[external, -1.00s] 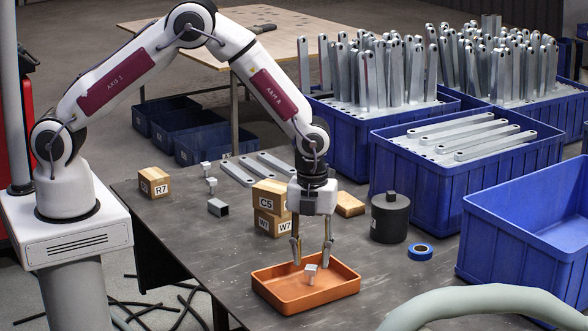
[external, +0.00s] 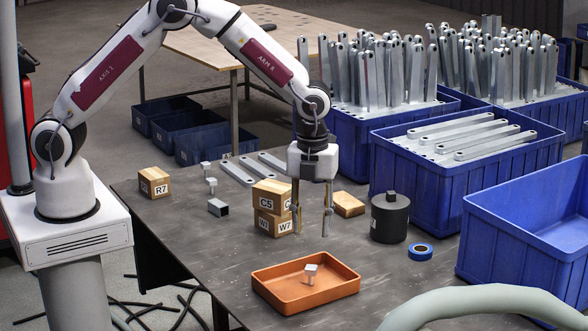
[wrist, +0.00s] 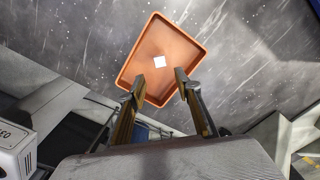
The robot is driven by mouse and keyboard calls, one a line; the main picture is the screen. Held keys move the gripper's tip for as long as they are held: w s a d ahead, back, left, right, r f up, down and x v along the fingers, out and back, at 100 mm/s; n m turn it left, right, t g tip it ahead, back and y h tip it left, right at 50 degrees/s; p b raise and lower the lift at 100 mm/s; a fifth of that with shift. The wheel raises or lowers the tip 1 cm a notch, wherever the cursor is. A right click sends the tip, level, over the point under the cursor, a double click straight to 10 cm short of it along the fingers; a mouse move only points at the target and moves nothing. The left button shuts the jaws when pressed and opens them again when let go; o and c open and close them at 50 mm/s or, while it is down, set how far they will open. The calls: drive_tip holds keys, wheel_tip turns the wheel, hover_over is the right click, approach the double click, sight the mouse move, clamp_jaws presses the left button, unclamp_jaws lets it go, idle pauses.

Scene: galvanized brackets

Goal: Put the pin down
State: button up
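My gripper (external: 311,235) is open and empty, above and behind the tray and clear of the pin. In the wrist view its two fingers (wrist: 160,78) are spread apart with nothing between them.
A black cylinder weight (external: 390,220) and a blue tape roll (external: 420,252) lie to the right. Blue crates line the right.

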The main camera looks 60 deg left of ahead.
idle(0.3)
drive_tip(key=s+a+r+n+t, duration=0.1)
drive_tip(key=s+a+r+n, duration=0.2)
drive_tip(key=a+r+n, duration=0.55)
drive_tip(key=s+a+r+n+t, duration=0.2)
drive_tip(key=s+a+r+n, duration=0.25)
drive_tip(key=a+r, duration=0.65)
drive_tip(key=s+a+r+n+t, duration=0.1)
drive_tip(key=s+a+r+n, duration=0.1)
drive_tip(key=s+a+n, duration=0.3)
drive_tip(key=s+a+r+n+t, duration=0.1)
drive_tip(key=s+a+r+n, duration=0.2)
drive_tip(key=s+n, duration=0.6)
drive_tip(key=s+a, duration=0.2)
drive_tip(key=shift+s+a+r+t, duration=0.2)
drive_tip(key=shift+s+a+t, duration=0.1)
drive_tip(key=shift+a, duration=0.05)
drive_tip(key=shift+o, duration=0.7)
